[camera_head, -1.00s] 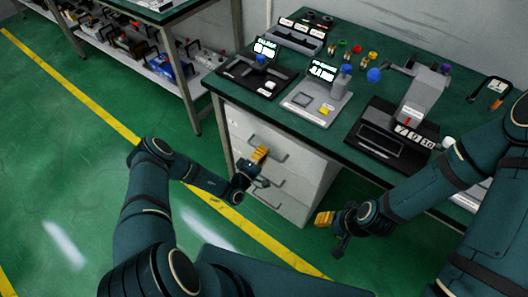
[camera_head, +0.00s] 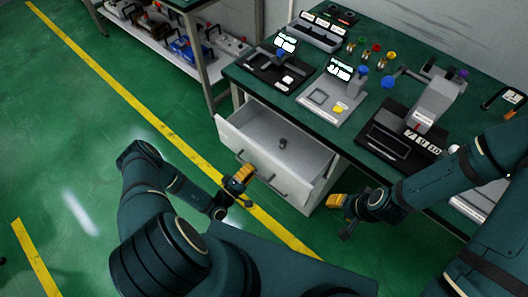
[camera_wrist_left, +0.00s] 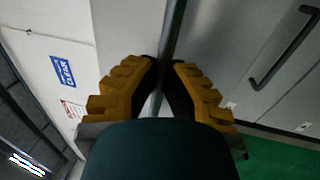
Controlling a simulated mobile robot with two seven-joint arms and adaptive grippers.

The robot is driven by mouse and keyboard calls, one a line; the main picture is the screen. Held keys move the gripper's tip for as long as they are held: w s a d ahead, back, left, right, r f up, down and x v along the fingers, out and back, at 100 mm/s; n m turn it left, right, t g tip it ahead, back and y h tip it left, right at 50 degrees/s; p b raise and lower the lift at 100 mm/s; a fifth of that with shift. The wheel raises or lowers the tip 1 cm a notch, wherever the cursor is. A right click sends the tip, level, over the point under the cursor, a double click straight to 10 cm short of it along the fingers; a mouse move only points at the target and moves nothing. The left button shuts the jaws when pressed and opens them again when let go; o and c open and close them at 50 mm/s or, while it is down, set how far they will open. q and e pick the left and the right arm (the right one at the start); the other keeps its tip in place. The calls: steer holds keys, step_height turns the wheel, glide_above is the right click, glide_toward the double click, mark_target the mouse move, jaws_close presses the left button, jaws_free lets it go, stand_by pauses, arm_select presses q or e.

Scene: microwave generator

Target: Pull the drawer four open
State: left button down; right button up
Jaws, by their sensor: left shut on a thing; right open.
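The top drawer (camera_head: 290,135) of the white cabinet under the green workbench stands pulled out, and its inside shows. A small dark object (camera_head: 283,143) lies in it. My left gripper (camera_head: 245,172) is at the drawer's front, shut on its bar handle. In the left wrist view the dark handle bar (camera_wrist_left: 172,45) runs between the two yellow-padded fingers (camera_wrist_left: 165,85). I cannot read a drawer number. My right gripper (camera_head: 338,201) is open and empty, to the right of the drawer and apart from it.
The workbench (camera_head: 380,85) carries devices with screens, coloured buttons and a grey stand (camera_head: 435,100). Another drawer handle (camera_wrist_left: 285,55) shows in the left wrist view. A shelf (camera_head: 185,55) with several items stands at the back left. The green floor left of the drawer is clear.

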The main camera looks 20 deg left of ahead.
arm_select(q)
steer(key=r+p+v, duration=0.1)
steer(key=r+v, duration=0.1)
steer(key=v, duration=1)
steer(key=shift+s+r+p, duration=0.15)
steer(key=shift+s+p, duration=0.15)
steer(key=c, duration=1)
jaws_free()
steer(key=shift+s+a, duration=0.1)
steer(key=v, duration=1.1)
steer(key=shift+s+a, duration=0.1)
steer(key=shift+s, duration=0.25)
